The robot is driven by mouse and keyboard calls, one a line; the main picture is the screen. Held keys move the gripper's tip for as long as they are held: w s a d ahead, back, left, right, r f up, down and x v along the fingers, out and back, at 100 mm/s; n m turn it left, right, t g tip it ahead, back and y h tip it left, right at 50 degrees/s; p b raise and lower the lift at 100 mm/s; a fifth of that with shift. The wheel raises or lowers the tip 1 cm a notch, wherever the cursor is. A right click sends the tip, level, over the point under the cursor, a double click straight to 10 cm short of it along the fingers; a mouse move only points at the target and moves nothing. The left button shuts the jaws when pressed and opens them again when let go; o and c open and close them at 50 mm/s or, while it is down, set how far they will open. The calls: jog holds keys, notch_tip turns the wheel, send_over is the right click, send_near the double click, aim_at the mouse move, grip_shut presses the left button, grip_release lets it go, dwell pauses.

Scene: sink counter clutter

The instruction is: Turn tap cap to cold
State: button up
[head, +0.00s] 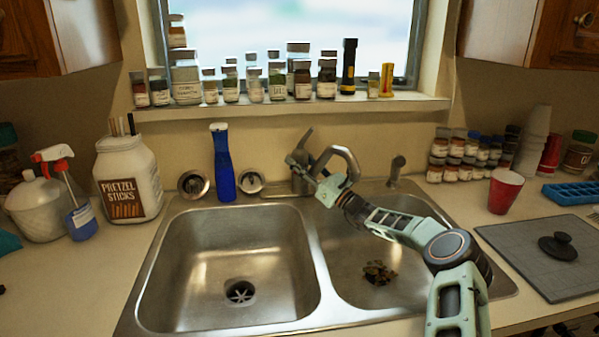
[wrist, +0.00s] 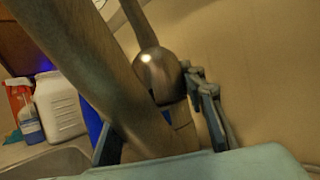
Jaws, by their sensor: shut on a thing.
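The metal tap stands behind the double sink. Its curved spout (head: 345,155) arches over the right basin and crosses close in front of the wrist camera (wrist: 85,75). The tap cap (wrist: 168,78) is a rounded metal knob with a lever (wrist: 138,22) rising from it. In the head view the lever (head: 304,138) points up and slightly right. My gripper (head: 299,165) reaches in from the right at the tap's cap and is shut on it. In the wrist view the right finger lies against the cap's side; the left finger is partly hidden behind the spout.
A blue bottle (head: 223,165) and a pretzel jar (head: 128,178) stand left of the tap. A small sprayer (head: 396,170) stands to its right. Jars line the window sill (head: 290,106). A red cup (head: 504,191) is at right. The left basin (head: 235,260) is free of objects.

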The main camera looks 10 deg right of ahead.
jog(key=shift+n+g+y+b, duration=0.4)
jog(key=shift+g+y+b, duration=0.1)
jog(key=shift+g+b, duration=0.15)
jog(key=o, duration=1.2)
jog(key=shift+d, duration=0.1)
jog(key=v, duration=1.2)
